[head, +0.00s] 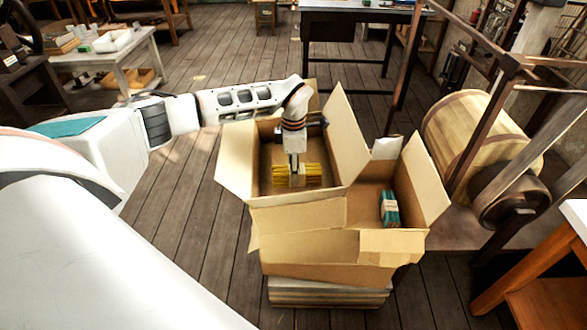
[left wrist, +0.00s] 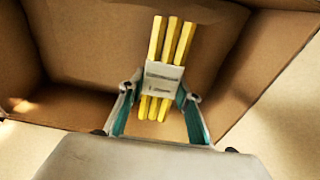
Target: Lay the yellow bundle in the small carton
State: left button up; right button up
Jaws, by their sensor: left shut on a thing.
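The yellow bundle (head: 312,174) is several yellow sticks with a pale paper band. My left gripper (head: 296,172) points down into the open left carton (head: 237,165) and is shut on the bundle. The left wrist view shows the gripper (left wrist: 158,90) with a finger on each side of the band and the yellow bundle (left wrist: 168,45) between them, inside cardboard walls. I cannot tell whether the bundle touches the carton floor. The open right carton (head: 427,180) stands beside it and looks a little smaller. My right gripper is not in view.
A green bundle (head: 389,208) with a pale band lies in the right carton. Raised flaps surround both cartons, and some overlap at the front. A wooden barrel (head: 475,135) and frame bars stand at the right. The wooden floor (head: 190,215) left of the cartons is clear.

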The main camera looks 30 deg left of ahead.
pick_arm(q)
jog(key=shift+f, duration=0.1)
jog(key=o, duration=1.3)
jog(key=shift+c, duration=0.2)
notch_tip(320, 180, up, 13)
